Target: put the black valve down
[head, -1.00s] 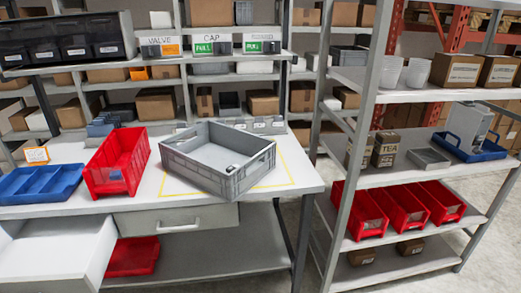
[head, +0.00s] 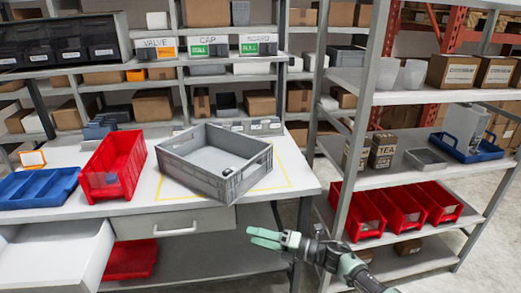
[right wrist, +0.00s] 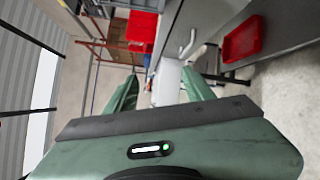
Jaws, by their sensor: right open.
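My right gripper (head: 258,237) is in the head view in front of the table, below the level of its top and apart from everything. In the right wrist view its two green fingers (right wrist: 160,92) stand apart with nothing held between them. A grey crate (head: 190,178) sits turned at an angle on the white table (head: 155,196), over a yellow outline. I cannot make out a black valve for certain; the crate's near wall hides part of its floor. My left gripper is not in view.
A red bin (head: 113,170) and a blue divided tray (head: 38,187) stand left of the crate. An open drawer (head: 55,255) juts out at the lower left. A shelf rack (head: 352,190) with red bins is close to my right arm.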

